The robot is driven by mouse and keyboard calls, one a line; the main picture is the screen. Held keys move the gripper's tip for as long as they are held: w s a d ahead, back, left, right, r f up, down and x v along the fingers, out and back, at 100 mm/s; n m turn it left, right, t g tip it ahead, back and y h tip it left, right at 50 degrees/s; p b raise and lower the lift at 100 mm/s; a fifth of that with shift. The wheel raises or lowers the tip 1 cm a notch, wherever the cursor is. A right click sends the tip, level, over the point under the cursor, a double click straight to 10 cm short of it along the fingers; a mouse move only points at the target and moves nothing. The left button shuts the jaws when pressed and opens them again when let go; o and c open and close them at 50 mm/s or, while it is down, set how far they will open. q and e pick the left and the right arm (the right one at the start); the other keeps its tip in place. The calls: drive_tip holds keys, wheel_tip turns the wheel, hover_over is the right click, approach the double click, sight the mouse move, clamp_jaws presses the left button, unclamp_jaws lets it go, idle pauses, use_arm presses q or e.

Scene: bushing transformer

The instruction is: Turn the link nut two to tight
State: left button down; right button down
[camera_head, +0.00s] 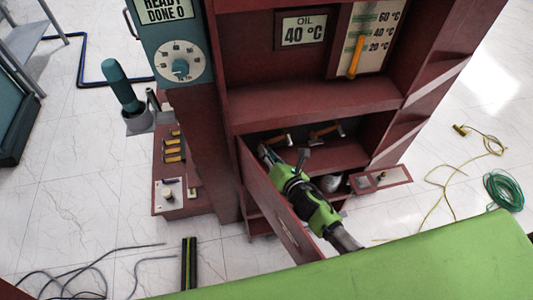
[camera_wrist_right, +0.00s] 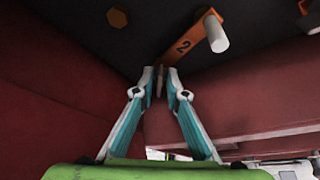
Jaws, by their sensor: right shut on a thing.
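The orange link marked 2 (camera_wrist_right: 186,43) runs slantwise across the dark panel in the right wrist view, with a pale cylindrical post (camera_wrist_right: 215,33) at its upper end. My right gripper (camera_wrist_right: 161,76) has its fingertips close together at the link's lower end. They are shut on a small, dark, narrow piece (camera_wrist_right: 160,84), which I take to be link nut two; the fingertips mostly hide it. In the head view my right gripper (camera_head: 265,152) reaches into the open lower compartment of the dark red cabinet (camera_head: 315,103). My left gripper is not in view.
An open cabinet door (camera_head: 277,207) stands close beside my right arm. Another orange link (camera_head: 325,131) shows inside the compartment. An orange hex head (camera_wrist_right: 117,17) sits on the panel. A green hose coil (camera_head: 503,190) and yellow cord (camera_head: 445,185) lie on the floor at right.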

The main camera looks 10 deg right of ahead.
drive_tip(key=m+y+b, duration=0.1)
drive_tip(key=m+b, duration=0.1)
drive_tip(key=f+m+t+y+b, duration=0.1)
drive_tip(key=m+b, duration=0.1)
drive_tip(key=b, duration=0.1)
drive_tip(key=shift+d+f+m+b, duration=0.1)
drive_tip(key=shift+d+m+b, duration=0.1)
drive_tip(key=shift+m+b, duration=0.15)
drive_tip(key=shift+m+t+y+b, duration=0.5)
drive_tip(key=shift+m+b, duration=0.45)
drive_tip(key=shift+b, duration=0.05)
drive_tip(key=shift+m+t+b, duration=0.3)
drive_tip(key=shift+m+b, duration=0.5)
drive_tip(key=shift+m, duration=0.1)
drive_tip(key=c, duration=2.3)
unclamp_jaws()
drive_tip(key=v, duration=1.2)
drive_tip(key=shift+d, duration=0.15)
drive_tip(key=shift+f, duration=0.15)
